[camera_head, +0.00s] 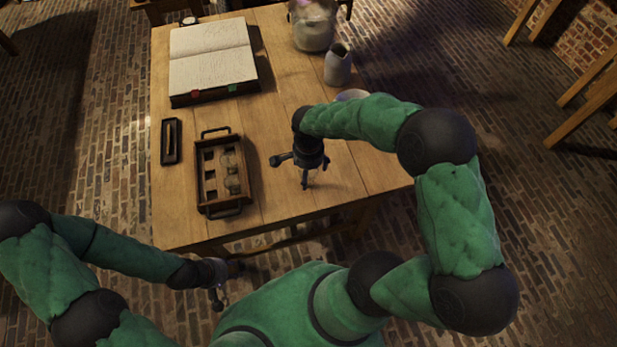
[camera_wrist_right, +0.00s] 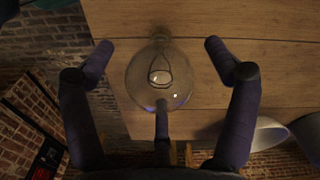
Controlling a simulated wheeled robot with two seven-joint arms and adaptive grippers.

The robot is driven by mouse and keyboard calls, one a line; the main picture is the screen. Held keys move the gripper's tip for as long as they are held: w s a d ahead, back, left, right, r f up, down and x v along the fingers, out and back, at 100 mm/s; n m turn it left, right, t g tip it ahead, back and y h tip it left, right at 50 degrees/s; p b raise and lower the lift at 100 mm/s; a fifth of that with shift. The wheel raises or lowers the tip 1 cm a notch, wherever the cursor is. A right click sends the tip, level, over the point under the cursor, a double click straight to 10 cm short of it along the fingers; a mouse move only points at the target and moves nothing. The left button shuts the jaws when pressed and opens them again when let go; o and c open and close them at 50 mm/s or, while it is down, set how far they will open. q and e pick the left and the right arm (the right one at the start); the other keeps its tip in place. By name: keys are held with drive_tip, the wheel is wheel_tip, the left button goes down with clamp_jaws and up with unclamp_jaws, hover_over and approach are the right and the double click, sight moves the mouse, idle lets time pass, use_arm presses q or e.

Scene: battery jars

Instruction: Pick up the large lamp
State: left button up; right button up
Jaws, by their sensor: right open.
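The large lamp (camera_wrist_right: 150,92), a clear glass bulb with a looped filament, shows in the right wrist view over the wooden tabletop. My right gripper (camera_wrist_right: 160,75) has its fingers spread on both sides of the lamp, with clear gaps and a third finger in front of its lower part. In the head view my right gripper (camera_head: 303,172) is over the table, right of the wooden rack; the lamp is hard to make out there. My left gripper (camera_head: 217,292) is low in front of the table's near edge, too small to judge its fingers.
The wooden rack (camera_head: 199,186) with glass pieces stands on the table (camera_head: 165,220). A small dark tray (camera_head: 171,141), an open book (camera_head: 212,55), a grey jug (camera_head: 338,64) and a large glass jar (camera_head: 314,30) are beyond. A pale bowl (camera_head: 351,95) is behind my right forearm.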

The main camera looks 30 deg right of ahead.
drive_tip(key=shift+r, duration=0.1)
drive_tip(key=c, duration=1.4)
